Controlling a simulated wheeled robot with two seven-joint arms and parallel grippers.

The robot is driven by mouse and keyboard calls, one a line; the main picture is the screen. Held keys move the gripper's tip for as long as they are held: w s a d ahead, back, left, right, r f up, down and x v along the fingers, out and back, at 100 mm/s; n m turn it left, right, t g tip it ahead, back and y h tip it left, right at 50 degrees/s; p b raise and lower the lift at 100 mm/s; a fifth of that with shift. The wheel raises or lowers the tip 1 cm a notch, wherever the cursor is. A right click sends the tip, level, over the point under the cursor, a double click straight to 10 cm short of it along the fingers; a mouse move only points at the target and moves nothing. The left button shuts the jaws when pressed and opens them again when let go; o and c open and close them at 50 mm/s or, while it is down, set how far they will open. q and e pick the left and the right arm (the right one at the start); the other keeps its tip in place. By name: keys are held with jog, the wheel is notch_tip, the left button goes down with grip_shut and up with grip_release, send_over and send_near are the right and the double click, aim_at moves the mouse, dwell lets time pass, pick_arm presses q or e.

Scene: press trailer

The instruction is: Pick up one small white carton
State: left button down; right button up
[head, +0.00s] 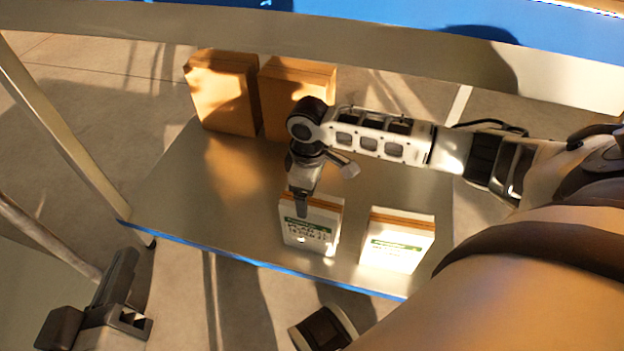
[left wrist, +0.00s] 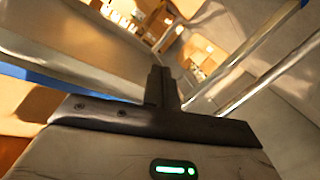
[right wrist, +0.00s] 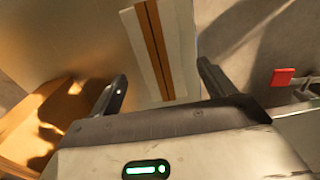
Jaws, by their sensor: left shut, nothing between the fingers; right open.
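Two small white cartons with green labels and brown-orange stripes along their tops stand near the blue front edge of a metal shelf. My right gripper (head: 301,206) is at the top of the left carton (head: 310,236) and hides part of it. The right carton (head: 397,247) stands apart from it. In the right wrist view the jaws (right wrist: 165,88) are open, with a striped white carton top (right wrist: 160,42) showing between and beyond the fingers, not clamped. My left gripper (head: 125,262) is shut and empty at the lower left, off the shelf; its closed fingers show in the left wrist view (left wrist: 162,88).
Two larger brown boxes (head: 222,95) (head: 290,90) stand at the back of the metal shelf (head: 190,200). A metal beam (head: 350,45) crosses above the shelf, and a post (head: 55,130) rises at its left. The shelf's left part is clear.

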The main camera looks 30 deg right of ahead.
aim_at(311, 201)
notch_tip(311, 201, down, 2)
jog(key=shift+f+b, duration=0.2)
jog(key=shift+b, duration=0.2)
jog(key=f+b, duration=0.2)
jog(key=f, duration=0.1)
jog(key=f+b, duration=0.1)
jog(key=shift+s+d+f, duration=0.1)
jog(key=shift+s+f, duration=0.15)
grip_shut()
pick_arm(q)
notch_tip(311, 201, up, 6)
jog(key=w+m+t+h, duration=0.2)
jog(key=m+t, duration=0.1)
jog(key=t, duration=0.1)
jog(key=shift+w+a, duration=0.2)
jog(key=shift+a, duration=0.15)
pick_arm(e)
jog(key=shift+w+r, duration=0.1)
